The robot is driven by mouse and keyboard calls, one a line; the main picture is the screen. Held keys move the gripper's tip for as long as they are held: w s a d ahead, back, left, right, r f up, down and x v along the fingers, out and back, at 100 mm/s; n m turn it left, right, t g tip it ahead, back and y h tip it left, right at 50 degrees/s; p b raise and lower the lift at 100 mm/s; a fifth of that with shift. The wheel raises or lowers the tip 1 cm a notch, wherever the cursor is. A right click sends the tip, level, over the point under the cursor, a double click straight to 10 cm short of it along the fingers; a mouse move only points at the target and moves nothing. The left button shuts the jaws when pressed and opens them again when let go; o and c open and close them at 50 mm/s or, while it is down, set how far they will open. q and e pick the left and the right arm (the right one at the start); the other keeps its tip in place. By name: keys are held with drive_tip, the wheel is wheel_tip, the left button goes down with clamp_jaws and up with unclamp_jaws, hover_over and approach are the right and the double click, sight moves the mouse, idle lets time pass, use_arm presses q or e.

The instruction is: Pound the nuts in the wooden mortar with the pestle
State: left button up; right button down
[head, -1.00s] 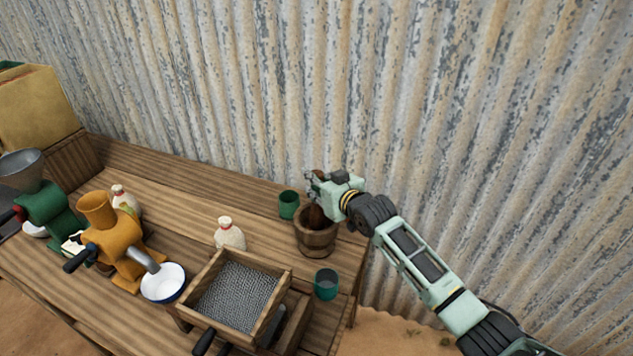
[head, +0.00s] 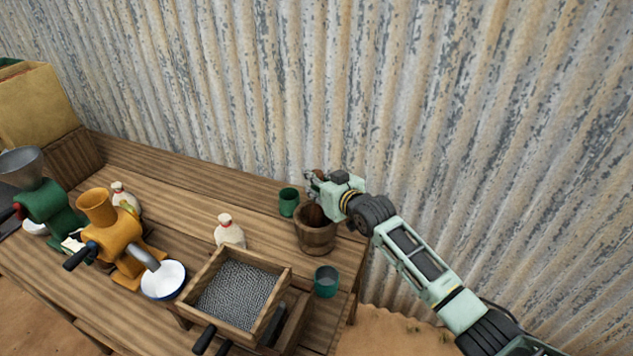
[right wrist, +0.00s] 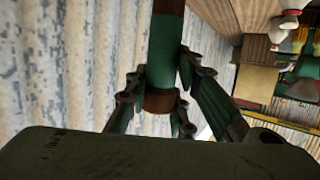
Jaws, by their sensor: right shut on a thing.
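The wooden mortar (head: 317,240) is a brown bucket-like vessel standing upright near the right end of the table. My right gripper (head: 315,183) is above its rim, at the back. It is shut on the pestle, which shows in the right wrist view as a green shaft (right wrist: 164,48) with brown parts, between the two fingers (right wrist: 160,98). In the head view only a little brown of the pestle (head: 320,174) shows at the fingers. The mortar's inside is dark, and I cannot make out nuts or the pestle's lower end. My left gripper is not in view.
A green cup (head: 289,203) stands close left of the mortar and a teal cup (head: 326,282) in front. A wooden-framed sieve (head: 284,287), a white bottle (head: 229,232), a bowl (head: 163,280) and an orange grinder (head: 113,235) stand further left. A corrugated wall (head: 440,110) rises behind.

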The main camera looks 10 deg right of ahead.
sight(317, 190)
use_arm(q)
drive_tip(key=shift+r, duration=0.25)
use_arm(e)
drive_tip(key=shift+r, duration=0.35)
wheel_tip(317, 190, down, 4)
drive_tip(key=b, duration=0.3)
drive_tip(key=shift+r, duration=0.1)
use_arm(q)
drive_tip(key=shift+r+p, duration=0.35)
drive_tip(key=shift+p, duration=1.4)
use_arm(e)
drive_tip(key=shift+r, duration=1.9)
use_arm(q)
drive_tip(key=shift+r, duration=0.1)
use_arm(e)
wheel_tip(317, 190, up, 8)
drive_tip(key=p, duration=0.6)
drive_tip(key=shift+f+p, duration=0.25)
drive_tip(key=shift+p, duration=0.05)
drive_tip(key=shift+r, duration=0.8)
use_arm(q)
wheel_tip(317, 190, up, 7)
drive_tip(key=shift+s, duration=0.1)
use_arm(e)
drive_tip(key=shift+f, duration=0.15)
